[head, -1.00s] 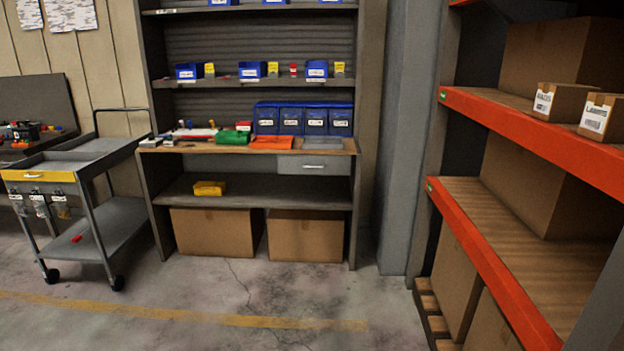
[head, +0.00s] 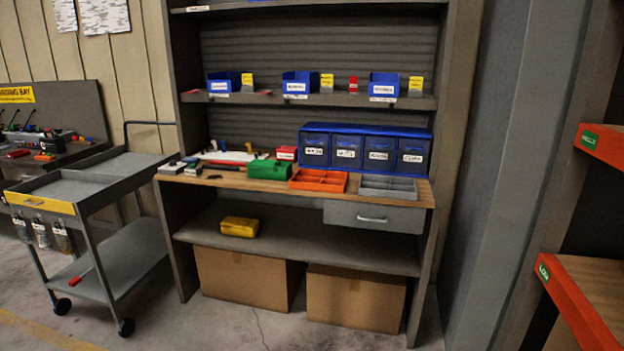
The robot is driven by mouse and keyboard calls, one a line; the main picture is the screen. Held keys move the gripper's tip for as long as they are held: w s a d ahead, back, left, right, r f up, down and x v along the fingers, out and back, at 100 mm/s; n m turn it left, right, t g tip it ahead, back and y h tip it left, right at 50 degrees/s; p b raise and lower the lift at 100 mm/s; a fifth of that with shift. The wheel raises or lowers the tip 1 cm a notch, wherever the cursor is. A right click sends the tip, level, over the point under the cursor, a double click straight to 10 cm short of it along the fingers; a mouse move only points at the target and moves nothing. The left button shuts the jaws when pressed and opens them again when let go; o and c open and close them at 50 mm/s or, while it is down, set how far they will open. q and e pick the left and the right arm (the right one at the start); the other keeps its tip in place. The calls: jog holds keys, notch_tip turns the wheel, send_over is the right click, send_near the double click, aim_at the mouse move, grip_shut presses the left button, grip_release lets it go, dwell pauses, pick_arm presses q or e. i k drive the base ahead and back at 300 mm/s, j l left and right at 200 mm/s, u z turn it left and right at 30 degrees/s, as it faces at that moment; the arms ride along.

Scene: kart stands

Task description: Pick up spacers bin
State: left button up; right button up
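Three small blue bins with white labels stand on the shelf above the bench: a left one (head: 222,82), a middle one (head: 300,84) and a right one (head: 384,85). A blue unit of dark-fronted labelled drawers (head: 364,148) stands on the bench top. The labels are too small to read, so I cannot tell which is the spacers bin. Neither of my grippers is in view.
The wooden bench (head: 215,180) also holds a green box (head: 269,169), an orange tray (head: 318,181) and a grey tray (head: 388,188). A grey cart (head: 85,180) stands at left. Orange-edged racking (head: 572,300) is at right. Some floor before the bench is clear.

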aim_at(382, 84)
jog(key=i+j, duration=0.1)
jog(key=i, duration=0.55)
jog(key=i+j+u, duration=0.1)
jog(key=i, duration=0.55)
